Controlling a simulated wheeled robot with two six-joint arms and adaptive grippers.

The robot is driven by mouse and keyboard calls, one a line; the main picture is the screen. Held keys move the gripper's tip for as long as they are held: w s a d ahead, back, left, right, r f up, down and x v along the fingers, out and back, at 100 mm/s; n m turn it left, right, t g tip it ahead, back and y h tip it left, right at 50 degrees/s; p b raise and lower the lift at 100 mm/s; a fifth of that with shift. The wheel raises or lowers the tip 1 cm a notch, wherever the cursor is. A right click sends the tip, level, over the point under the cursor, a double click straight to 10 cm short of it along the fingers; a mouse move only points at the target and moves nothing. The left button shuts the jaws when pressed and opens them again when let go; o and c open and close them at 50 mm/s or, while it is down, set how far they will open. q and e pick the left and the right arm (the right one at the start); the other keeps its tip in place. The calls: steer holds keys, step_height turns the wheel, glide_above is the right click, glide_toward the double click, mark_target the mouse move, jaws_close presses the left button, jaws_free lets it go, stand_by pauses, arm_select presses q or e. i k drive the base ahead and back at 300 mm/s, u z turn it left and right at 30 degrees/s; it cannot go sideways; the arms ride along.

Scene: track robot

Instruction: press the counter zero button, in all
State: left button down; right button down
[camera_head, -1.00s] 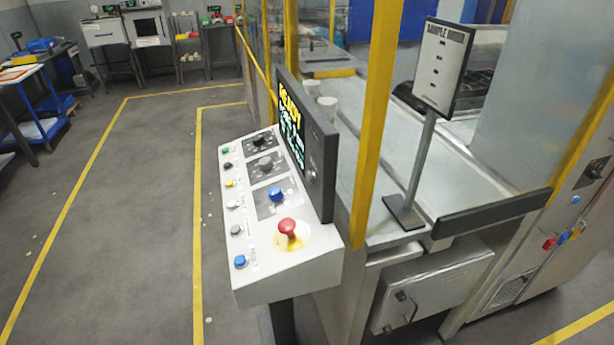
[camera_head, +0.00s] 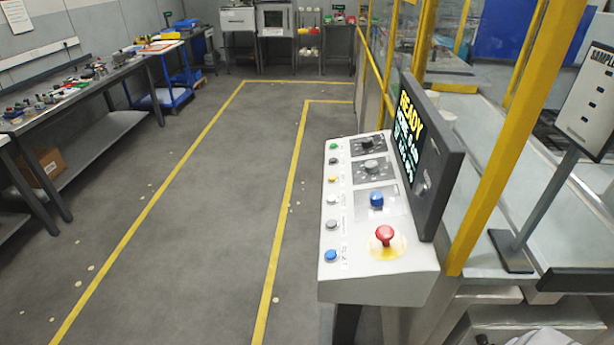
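The control console (camera_head: 350,285) stands right of centre with a sloped white panel. A column of small buttons runs down its left side: green (camera_head: 334,146), black (camera_head: 334,160), yellow (camera_head: 333,180), white (camera_head: 332,200), grey (camera_head: 332,225) and blue (camera_head: 330,256). Their labels are too small to read, so I cannot tell which is counter zero. To their right are two grey knobs, a larger blue button (camera_head: 376,199) and a red mushroom button (camera_head: 384,235) on yellow. The screen (camera_head: 410,135) shows READY and smaller text. Neither of my grippers shows.
Yellow floor lines (camera_head: 290,190) border open grey floor left of the console. A long workbench (camera_head: 110,88) with small parts stands along the left wall. A yellow post (camera_head: 515,140) and a sign on a stand (camera_head: 585,100) are right of the console. Benches and shelves line the back.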

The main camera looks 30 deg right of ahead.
mark_target(420, 189)
steer(key=u, duration=0.95)
steer(key=i, duration=2.1)
steer(key=z, duration=3.25)
